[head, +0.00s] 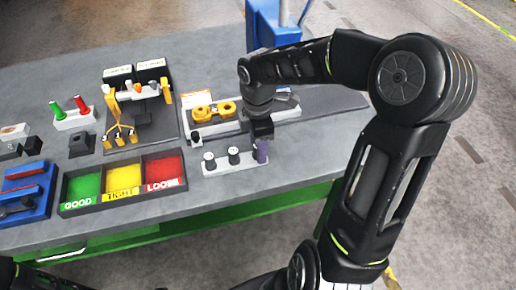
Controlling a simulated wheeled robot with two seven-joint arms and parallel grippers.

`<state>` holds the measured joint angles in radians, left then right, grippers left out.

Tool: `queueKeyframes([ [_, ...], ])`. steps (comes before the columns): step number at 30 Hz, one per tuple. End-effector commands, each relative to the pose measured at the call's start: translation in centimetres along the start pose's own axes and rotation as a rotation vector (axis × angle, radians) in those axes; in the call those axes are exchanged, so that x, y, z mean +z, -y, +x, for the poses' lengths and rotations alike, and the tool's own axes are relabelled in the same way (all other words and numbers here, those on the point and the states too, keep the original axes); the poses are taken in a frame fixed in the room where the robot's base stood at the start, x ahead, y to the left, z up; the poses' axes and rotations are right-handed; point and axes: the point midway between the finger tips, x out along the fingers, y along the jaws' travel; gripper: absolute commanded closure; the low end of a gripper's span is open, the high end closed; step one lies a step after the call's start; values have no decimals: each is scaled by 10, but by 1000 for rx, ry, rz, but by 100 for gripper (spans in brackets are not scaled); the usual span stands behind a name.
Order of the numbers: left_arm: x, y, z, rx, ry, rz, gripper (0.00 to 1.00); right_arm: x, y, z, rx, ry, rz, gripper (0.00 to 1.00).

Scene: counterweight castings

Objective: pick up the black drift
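A pale rack (232,165) near the table's front edge holds small upright pieces. Two are short with dark tops, one at the left (209,160) and one in the middle (234,155). A taller dark purple-grey piece (262,153) stands at the right end. I cannot tell for sure which piece is the black drift. My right gripper (262,136) points down directly over the purple-grey piece, its fingers at the piece's top. The fingers are small and dark, so I cannot tell whether they are open or shut on it. My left gripper is not in view.
A tray with green, yellow and red bins (124,184) stands left of the rack. Behind the rack is a grey tray with yellow parts (213,111). A yellow fixture (135,95), a red-and-green-handled holder (74,118) and a blue tray (28,190) stand farther left.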

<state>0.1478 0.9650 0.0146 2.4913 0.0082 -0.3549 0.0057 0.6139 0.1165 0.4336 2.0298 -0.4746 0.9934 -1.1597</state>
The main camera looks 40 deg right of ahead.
Motion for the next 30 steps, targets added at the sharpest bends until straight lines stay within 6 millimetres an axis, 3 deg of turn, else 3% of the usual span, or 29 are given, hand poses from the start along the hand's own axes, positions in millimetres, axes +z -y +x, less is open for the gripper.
queueKeyframes([
  [17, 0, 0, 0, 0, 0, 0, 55, 0, 0, 0, 0, 0, 0, 47],
  [30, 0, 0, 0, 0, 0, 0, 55, 0, 0, 0, 0, 0, 0, 83],
])
